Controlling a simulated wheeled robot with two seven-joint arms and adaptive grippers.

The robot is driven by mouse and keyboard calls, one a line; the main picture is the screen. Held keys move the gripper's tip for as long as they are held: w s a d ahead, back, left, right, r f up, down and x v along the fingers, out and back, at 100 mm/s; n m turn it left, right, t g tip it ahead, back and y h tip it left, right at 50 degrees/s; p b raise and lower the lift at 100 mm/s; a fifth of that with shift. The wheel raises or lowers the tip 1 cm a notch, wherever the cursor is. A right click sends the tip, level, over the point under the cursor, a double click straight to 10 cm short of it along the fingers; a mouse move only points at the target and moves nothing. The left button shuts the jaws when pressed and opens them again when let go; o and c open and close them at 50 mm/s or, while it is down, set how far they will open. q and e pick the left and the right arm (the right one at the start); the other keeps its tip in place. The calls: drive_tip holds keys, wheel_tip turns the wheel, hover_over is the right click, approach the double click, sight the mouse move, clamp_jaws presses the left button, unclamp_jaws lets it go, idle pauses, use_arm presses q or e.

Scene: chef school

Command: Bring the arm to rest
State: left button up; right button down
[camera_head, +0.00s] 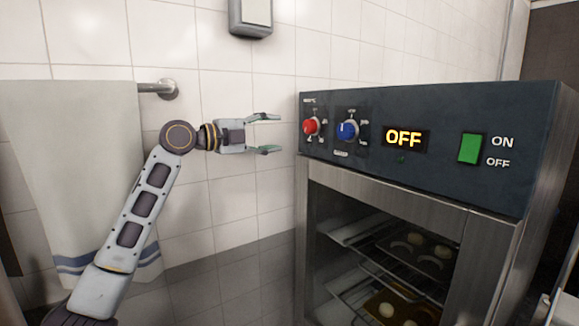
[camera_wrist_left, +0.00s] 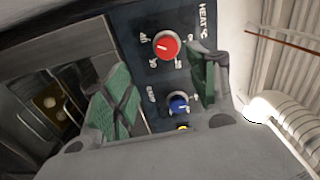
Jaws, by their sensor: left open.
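My left arm (camera_head: 140,215) comes up from the lower left in the head view. Its gripper (camera_head: 265,133) is open and empty, pointing right, with its fingertips just left of the oven's red knob (camera_head: 311,127) and apart from it. In the left wrist view the two green-padded fingers of the left gripper (camera_wrist_left: 165,90) stand wide apart. The red knob (camera_wrist_left: 166,46) and the blue knob (camera_wrist_left: 179,104) show beyond and between them. My right gripper is in neither view.
The oven (camera_head: 430,130) has a blue knob (camera_head: 347,131), a display (camera_head: 404,139) reading OFF and a green switch (camera_head: 470,148). Trays with food show inside. A towel (camera_head: 75,170) hangs on a rail (camera_head: 160,88) at left. A wall box (camera_head: 250,17) is above the gripper.

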use_arm(q)
drive_tip(key=s+f+n+g+y, duration=0.1)
drive_tip(key=s+f+n+y, duration=0.2)
drive_tip(key=f, duration=1.1)
drive_tip(key=s+f+n+y, duration=0.25)
drive_tip(key=f+n, duration=0.25)
drive_tip(key=f, duration=0.8)
drive_tip(key=s+f+n+g+y, duration=0.1)
drive_tip(key=s+f+n, duration=0.25)
drive_tip(key=f, duration=1.05)
drive_tip(key=s+a+f+n+g+y, duration=0.25)
drive_tip(key=s+a+f+n, duration=0.2)
drive_tip(key=s+f, duration=0.4)
drive_tip(key=s+a+f+n+g+y, duration=0.1)
drive_tip(key=s+a+f+n+y, duration=0.3)
drive_tip(key=s, duration=0.7)
drive_tip(key=s+a+f+n+g+y, duration=0.1)
drive_tip(key=s+a+f+n, duration=0.45)
drive_tip(key=s+f, duration=0.35)
drive_tip(key=s+f+g, duration=0.2)
drive_tip(key=s+f, duration=0.1)
drive_tip(key=f, duration=2.9)
drive_tip(key=s+a+f, duration=0.3)
drive_tip(key=s+f, duration=1.6)
drive_tip(key=s, duration=0.3)
drive_tip(key=shift+s+f+g, duration=0.35)
drive_tip(key=shift+f+g, duration=0.05)
drive_tip(key=shift+g, duration=0.05)
